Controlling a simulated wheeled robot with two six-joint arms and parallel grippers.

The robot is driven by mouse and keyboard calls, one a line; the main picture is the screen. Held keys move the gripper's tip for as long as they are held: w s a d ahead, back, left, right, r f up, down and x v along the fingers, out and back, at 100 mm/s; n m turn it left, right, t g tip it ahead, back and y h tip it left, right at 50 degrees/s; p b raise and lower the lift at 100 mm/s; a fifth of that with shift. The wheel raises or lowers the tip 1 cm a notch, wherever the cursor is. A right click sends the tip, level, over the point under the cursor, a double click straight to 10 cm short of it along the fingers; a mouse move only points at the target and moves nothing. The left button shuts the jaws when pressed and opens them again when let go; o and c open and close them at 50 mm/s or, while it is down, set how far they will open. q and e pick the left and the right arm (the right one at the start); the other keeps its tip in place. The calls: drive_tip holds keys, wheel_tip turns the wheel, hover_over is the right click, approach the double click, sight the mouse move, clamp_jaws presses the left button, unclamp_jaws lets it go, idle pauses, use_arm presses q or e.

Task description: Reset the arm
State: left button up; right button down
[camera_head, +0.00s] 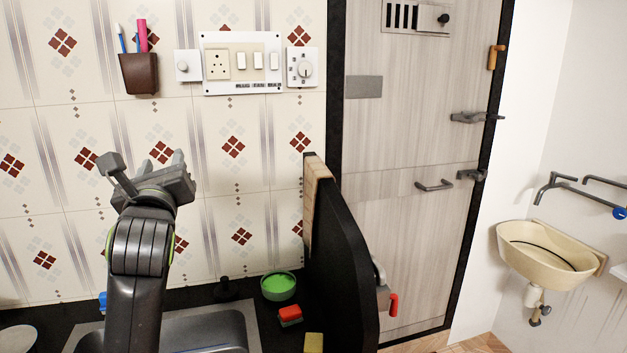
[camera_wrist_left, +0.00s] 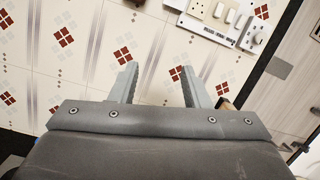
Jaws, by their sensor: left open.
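My left gripper (camera_head: 150,170) is raised in front of the tiled wall, above the sink (camera_head: 215,330), in the head view. Its arm comes up from the bottom left. In the left wrist view the two fingers (camera_wrist_left: 158,88) stand apart with nothing between them, and the tiles show through the gap. The gripper touches nothing that I can see. My right gripper is in neither view.
A switch panel (camera_head: 241,63) and a brown pen holder (camera_head: 139,73) hang on the wall. A black partition (camera_head: 340,255) stands to the right, before a door (camera_head: 415,140) and a washbasin (camera_head: 545,255).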

use_arm(q)
drive_tip(key=s+a+f+n+g+h, duration=0.15)
drive_tip(key=s+f+n, duration=0.25)
drive_tip(key=f, duration=0.6)
drive_tip(key=s+a+f+n+g, duration=0.1)
drive_tip(key=s+f+n+g, duration=0.3)
drive_tip(key=f, duration=0.6)
drive_tip(key=s+a+f+n+g, duration=0.25)
drive_tip(key=f+n, duration=0.25)
drive_tip(key=f, duration=0.6)
drive_tip(key=s+f+n+g+h, duration=0.1)
drive_tip(key=s+f+n+g, duration=0.2)
drive_tip(key=s+f+n, duration=0.45)
drive_tip(key=s+f+n+g, duration=0.2)
drive_tip(key=s+f+n, duration=0.25)
drive_tip(key=s, duration=0.65)
drive_tip(key=s+f+n+g+h, duration=0.1)
drive_tip(key=s+f+n+g, duration=0.2)
drive_tip(key=s+f+n, duration=0.5)
drive_tip(key=s+a+f+m+g, duration=0.1)
drive_tip(key=s+f+m+g, duration=0.2)
drive_tip(key=f, duration=2.2)
drive_tip(key=s+d+f+h, duration=0.1)
drive_tip(key=s+f, duration=1.2)
drive_tip(key=s, duration=0.1)
drive_tip(key=shift+s+d+f, duration=0.15)
drive_tip(key=shift+s+f, duration=0.25)
